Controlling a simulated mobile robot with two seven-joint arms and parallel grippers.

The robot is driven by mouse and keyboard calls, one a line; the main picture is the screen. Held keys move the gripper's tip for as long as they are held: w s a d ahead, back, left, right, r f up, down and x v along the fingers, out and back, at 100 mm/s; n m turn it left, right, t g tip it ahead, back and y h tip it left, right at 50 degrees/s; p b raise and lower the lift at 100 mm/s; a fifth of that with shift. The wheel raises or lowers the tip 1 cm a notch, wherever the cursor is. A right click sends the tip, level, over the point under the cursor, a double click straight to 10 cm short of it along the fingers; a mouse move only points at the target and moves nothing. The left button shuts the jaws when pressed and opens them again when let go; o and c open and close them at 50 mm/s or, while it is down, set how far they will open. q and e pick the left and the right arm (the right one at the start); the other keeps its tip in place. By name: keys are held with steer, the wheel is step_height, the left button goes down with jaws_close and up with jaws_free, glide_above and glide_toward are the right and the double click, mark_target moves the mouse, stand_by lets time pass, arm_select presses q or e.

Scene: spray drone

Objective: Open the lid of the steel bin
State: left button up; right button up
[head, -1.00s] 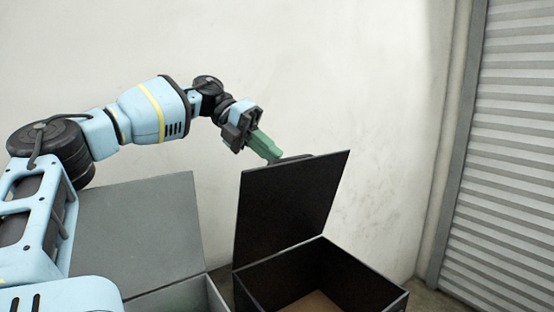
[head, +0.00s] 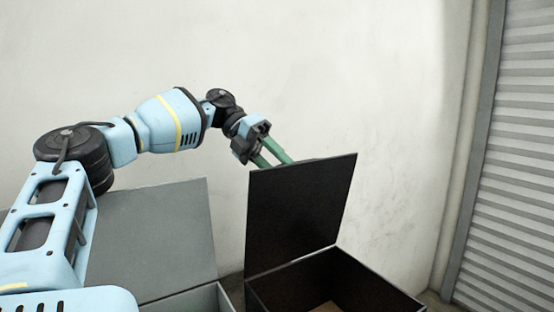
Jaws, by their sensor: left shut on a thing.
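A dark, nearly black bin (head: 385,290) stands at the lower right with its lid (head: 300,215) raised steeply. A grey bin (head: 212,300) stands left of it, its grey lid (head: 150,235) also raised. I cannot tell by look which is the steel one. My left gripper (head: 278,160) reaches over from the left to the dark lid's top edge. Its two green fingers show with a gap between them, and it is shut on the lid. The fingertips and the exact point of hold are hidden behind the lid. My right gripper is not in view.
A pale wall (head: 390,100) stands behind the bins. A ribbed grey shutter (head: 520,160) is at the right. The dark bin is open at the top, with a brownish patch (head: 328,307) on its floor. The space above the bins is otherwise clear.

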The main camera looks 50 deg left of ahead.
arm_select(q)
steer(key=shift+a+f, duration=0.1)
steer(key=shift+f, duration=0.2)
steer(key=shift+a+r, duration=0.1)
steer(key=v, duration=0.7)
steer(key=shift+s+r, duration=0.15)
steer(key=shift+r, duration=0.3)
stand_by(0.4)
